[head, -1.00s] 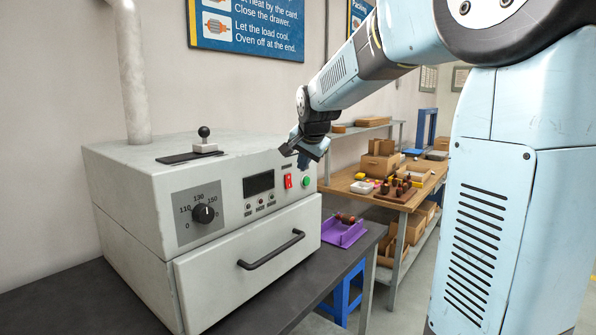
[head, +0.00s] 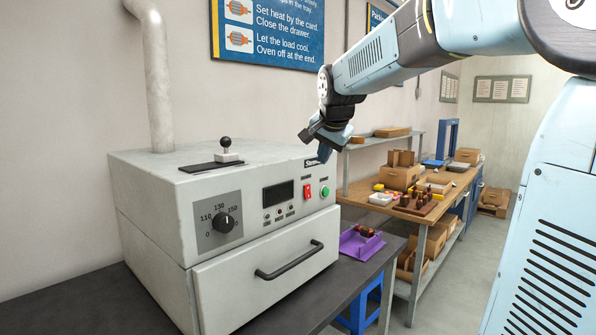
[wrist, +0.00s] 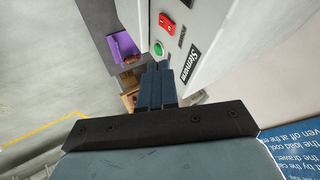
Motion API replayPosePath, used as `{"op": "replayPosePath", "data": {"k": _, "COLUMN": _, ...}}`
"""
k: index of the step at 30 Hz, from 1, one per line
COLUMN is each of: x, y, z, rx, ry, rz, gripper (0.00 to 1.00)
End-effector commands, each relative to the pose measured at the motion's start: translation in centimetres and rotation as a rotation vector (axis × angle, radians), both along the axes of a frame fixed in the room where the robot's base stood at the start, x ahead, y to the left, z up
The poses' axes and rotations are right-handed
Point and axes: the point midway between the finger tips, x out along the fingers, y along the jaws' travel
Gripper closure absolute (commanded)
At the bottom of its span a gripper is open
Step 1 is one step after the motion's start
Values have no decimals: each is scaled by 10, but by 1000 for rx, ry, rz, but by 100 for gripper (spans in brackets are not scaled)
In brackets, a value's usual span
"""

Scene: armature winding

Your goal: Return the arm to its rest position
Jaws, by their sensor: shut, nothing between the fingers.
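My gripper (head: 324,155) is in the air at the right front edge of the oven in the head view, above the panel with the red and green buttons. Its fingers (wrist: 158,85) are together and empty in the wrist view. The grey oven (head: 150,220) stands on a dark bench with its drawer closed. My arm reaches in from the upper right. Whether the fingers touch the oven cannot be told, but they appear apart from it.
A purple tray (head: 352,246) with a reddish-brown part (head: 366,231) lies on the bench right of the oven. A black-knobbed lever (head: 226,146) stands on the oven top. Behind is a wooden workbench (head: 452,192) with boxes and small parts. A blue stool (head: 362,308) is below.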

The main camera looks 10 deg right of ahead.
Motion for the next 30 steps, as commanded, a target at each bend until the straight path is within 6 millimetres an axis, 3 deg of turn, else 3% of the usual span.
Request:
{"op": "replayPosePath", "data": {"k": 8, "x": -87, "y": -6, "z": -19, "rx": -120, "ry": 50, "rz": 166, "gripper": 100}}
{"op": "replayPosePath", "data": {"k": 21, "x": -245, "y": -11, "z": -93, "rx": -337, "ry": 150, "rz": 526, "gripper": 100}}
{"op": "replayPosePath", "data": {"k": 25, "x": -276, "y": -11, "z": -114, "rx": -379, "ry": 170, "rz": 608, "gripper": 100}}
{"op": "replayPosePath", "data": {"k": 30, "x": -295, "y": -11, "z": -129, "rx": -408, "ry": 181, "rz": 662, "gripper": 100}}
